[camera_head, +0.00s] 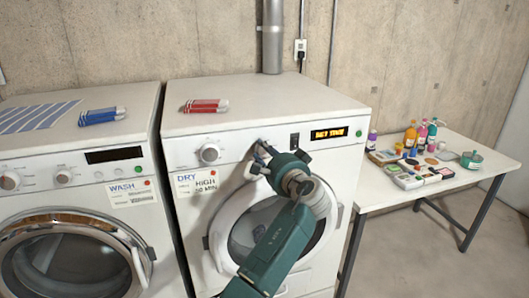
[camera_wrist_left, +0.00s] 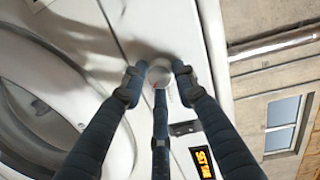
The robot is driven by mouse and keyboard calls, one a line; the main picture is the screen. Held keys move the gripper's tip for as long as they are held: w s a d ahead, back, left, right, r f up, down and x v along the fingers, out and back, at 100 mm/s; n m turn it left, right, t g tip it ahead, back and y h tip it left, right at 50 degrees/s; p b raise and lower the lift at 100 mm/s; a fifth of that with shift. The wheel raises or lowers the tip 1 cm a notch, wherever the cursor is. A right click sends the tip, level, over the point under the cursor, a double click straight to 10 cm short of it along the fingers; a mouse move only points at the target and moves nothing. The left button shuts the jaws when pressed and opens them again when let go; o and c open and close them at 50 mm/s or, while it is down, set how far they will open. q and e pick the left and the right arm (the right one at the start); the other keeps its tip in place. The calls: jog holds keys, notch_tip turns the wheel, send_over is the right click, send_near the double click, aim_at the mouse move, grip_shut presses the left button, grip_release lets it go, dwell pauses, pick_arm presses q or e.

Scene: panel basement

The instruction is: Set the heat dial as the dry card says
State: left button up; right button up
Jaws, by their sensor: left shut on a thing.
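The white dryer (camera_head: 330,108) stands in the middle with a lit orange display (camera_head: 328,134) that seems to read "SET TIME". The dry card (camera_head: 196,182) is on its front at left and reads "DRY", "HIGH" and a minutes figure too small to be sure of. One dial (camera_head: 209,153) on the panel is free. My left gripper (camera_head: 262,150) is at a second dial, right of it. In the left wrist view, its dark fingers (camera_wrist_left: 160,78) are shut around this round white dial (camera_wrist_left: 159,73), which bears a red mark. My right gripper is out of view.
A washer with a wash card (camera_head: 131,192) stands at left. Blue (camera_head: 101,116) and red (camera_head: 205,106) items lie on the machine tops. A white table (camera_head: 450,180) at right holds bottles and small boxes. A black switch (camera_head: 294,141) is beside the gripped dial.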

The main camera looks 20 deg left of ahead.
pick_arm(q)
jog(key=shift+r, duration=0.45)
jog(key=o, duration=0.9)
jog(key=shift+w, duration=0.1)
jog(key=shift+o, duration=1.2)
jog(key=shift+f, duration=0.1)
jog(key=shift+d+f, duration=0.1)
jog(key=shift+f, duration=0.15)
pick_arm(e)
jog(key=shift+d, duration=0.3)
pick_arm(q)
jog(key=v, duration=0.7)
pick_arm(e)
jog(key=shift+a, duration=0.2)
pick_arm(q)
jog(key=shift+f, duration=0.1)
